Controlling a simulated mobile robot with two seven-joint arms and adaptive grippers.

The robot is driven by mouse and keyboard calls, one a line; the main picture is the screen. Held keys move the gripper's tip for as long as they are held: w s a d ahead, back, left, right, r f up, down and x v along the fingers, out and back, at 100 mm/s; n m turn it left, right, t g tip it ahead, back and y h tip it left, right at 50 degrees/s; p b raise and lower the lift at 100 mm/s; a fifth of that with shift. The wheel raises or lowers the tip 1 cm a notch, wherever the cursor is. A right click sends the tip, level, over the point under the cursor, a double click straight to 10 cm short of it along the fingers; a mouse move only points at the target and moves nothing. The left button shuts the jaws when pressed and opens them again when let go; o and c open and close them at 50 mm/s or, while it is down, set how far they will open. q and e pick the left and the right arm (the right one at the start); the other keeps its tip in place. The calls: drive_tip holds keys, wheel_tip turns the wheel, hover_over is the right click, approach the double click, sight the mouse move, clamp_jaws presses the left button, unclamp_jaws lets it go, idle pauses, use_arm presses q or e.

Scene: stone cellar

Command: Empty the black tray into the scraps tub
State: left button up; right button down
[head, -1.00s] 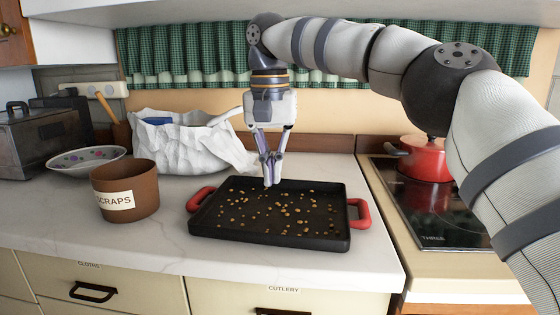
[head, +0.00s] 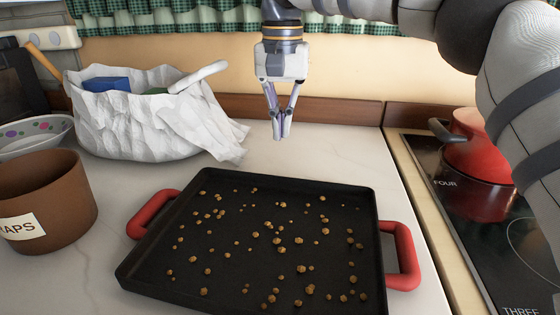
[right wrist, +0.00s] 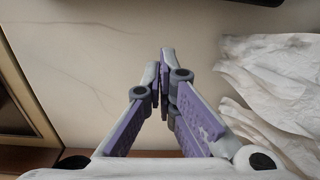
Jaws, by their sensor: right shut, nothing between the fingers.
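The black tray (head: 220,240) lies flat on the counter with red handles at its left and right ends. Several small brown crumbs are scattered over its floor. The brown scraps tub (head: 60,200) stands upright to the left of the tray, cut by the left edge of the head view; its label partly shows and its inside looks empty where visible. My right gripper (head: 281,136) points down behind the tray's far edge, apart from it, shut and empty. The right wrist view also shows its closed fingers (right wrist: 167,60) above the counter. My left gripper is not in view.
A crumpled white bag (head: 140,125) with blue and green items stands behind the tub. A spotted bowl (head: 35,137) is at far left. A red pot (head: 478,165) sits on the black hob (head: 510,235) at right.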

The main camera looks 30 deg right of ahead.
sight(282, 168)
wheel_tip(282, 168, down, 6)
drive_tip(key=shift+f, duration=0.1)
drive_tip(key=shift+s+a+p, duration=0.4)
drive_tip(key=shift+s+a, duration=0.05)
drive_tip(key=shift+s, duration=0.2)
drive_tip(key=shift+s+a+p, duration=0.4)
drive_tip(key=shift+s+a, duration=0.05)
drive_tip(key=shift+s, duration=0.15)
drive_tip(key=shift+s+a+f, duration=0.1)
drive_tip(key=shift+s+a, duration=0.1)
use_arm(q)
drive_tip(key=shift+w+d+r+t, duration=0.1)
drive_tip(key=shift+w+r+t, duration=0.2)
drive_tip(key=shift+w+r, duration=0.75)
use_arm(e)
drive_tip(key=shift+f, duration=0.2)
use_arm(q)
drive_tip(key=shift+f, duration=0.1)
use_arm(e)
drive_tip(key=shift+a, duration=0.1)
